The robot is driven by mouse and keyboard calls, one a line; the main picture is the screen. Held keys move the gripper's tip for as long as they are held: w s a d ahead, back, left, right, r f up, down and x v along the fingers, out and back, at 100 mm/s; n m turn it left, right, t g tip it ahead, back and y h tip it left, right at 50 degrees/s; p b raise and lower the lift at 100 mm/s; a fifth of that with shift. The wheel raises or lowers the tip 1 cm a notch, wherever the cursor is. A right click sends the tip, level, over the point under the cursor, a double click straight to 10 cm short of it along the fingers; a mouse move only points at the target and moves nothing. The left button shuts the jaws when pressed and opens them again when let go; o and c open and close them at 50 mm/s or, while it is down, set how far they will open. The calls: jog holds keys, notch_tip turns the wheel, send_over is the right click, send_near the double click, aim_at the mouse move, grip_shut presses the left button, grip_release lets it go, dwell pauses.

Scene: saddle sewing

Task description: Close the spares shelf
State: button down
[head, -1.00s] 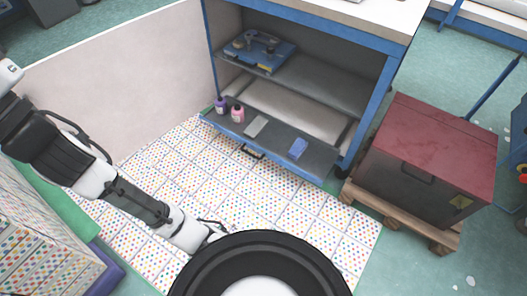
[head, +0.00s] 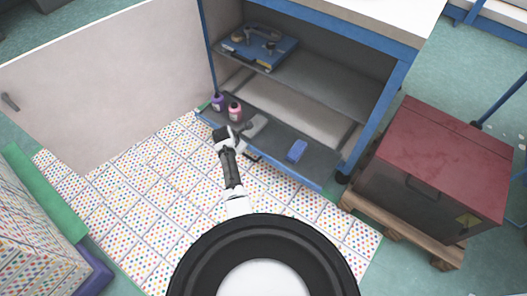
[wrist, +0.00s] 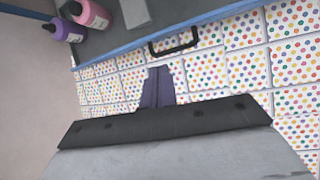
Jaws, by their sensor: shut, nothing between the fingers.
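The spares shelf (head: 275,141) is a dark pull-out tray with a blue front edge, low in the blue-framed bench. It stands out past the bench front. Its black bar handle (wrist: 175,43) shows in the wrist view, beyond my fingertips. My gripper (head: 228,134) is at the shelf's front left in the head view and partly covers the handle there. In the wrist view my gripper (wrist: 159,72) is shut and empty, with a visible gap between it and the handle. On the shelf are a purple bottle (head: 217,102), a pink bottle (head: 235,111), a grey block (head: 257,123) and a blue block (head: 297,150).
A fixed upper shelf (head: 325,88) carries a blue tool case (head: 262,46). A pale panel (head: 110,75) stands at the left. A dark red-topped box (head: 440,155) on a wooden pallet stands right of the bench. The dotted tile floor (head: 130,200) before the shelf is clear.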

jog(key=s+d+f+n+g+h, duration=0.1)
jog(key=s+d+f+g, duration=0.1)
jog(key=s+d+f, duration=0.3)
jog(key=w+d+f+b, duration=0.4)
jog(key=w+f+b, duration=0.3)
jog(key=b, duration=0.9)
jog(key=shift+w+d+f, duration=0.15)
jog(key=shift+f, duration=1.45)
jog(key=shift+w+d, duration=0.1)
